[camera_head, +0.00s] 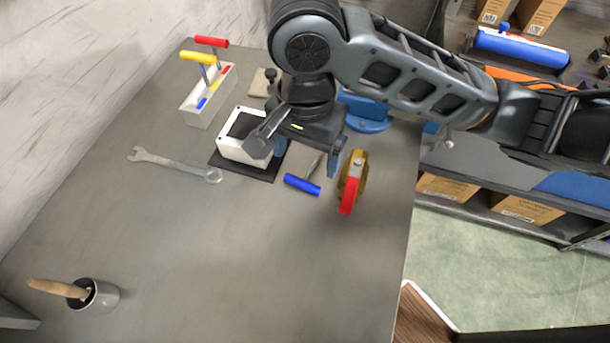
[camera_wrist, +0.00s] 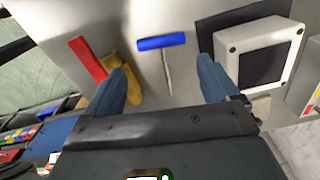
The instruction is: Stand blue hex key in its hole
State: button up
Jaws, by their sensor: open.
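The blue hex key (camera_head: 303,184) lies flat on the grey bench, its blue handle towards the front and its thin metal shaft running back under my gripper. In the wrist view the blue hex key (camera_wrist: 162,42) lies between my fingers but well beyond them, not touched. My gripper (camera_head: 307,165) is open and empty above it, pointing down; it also shows in the wrist view (camera_wrist: 160,82). The white holder block (camera_head: 208,95) stands at the back left, with a red-handled key (camera_head: 212,41) and a yellow-handled key (camera_head: 197,57) upright in it. A blue mark shows on its top.
A white box with a dark screen (camera_head: 243,138) sits on a dark mat just left of my gripper. A yellow tool with a red part (camera_head: 350,185) lies close right. A wrench (camera_head: 172,164) and a cup with a brush (camera_head: 97,294) lie left. The front bench is clear.

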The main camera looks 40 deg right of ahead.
aim_at(306, 179)
jog(key=f, duration=0.3)
jog(key=f+b, duration=0.1)
jog(key=f, duration=0.2)
jog(key=shift+w+d+f, duration=0.1)
jog(key=shift+w+d, duration=0.1)
jog(key=shift+f, duration=0.5)
jog(key=shift+c, duration=0.5)
jog(key=c, duration=0.6)
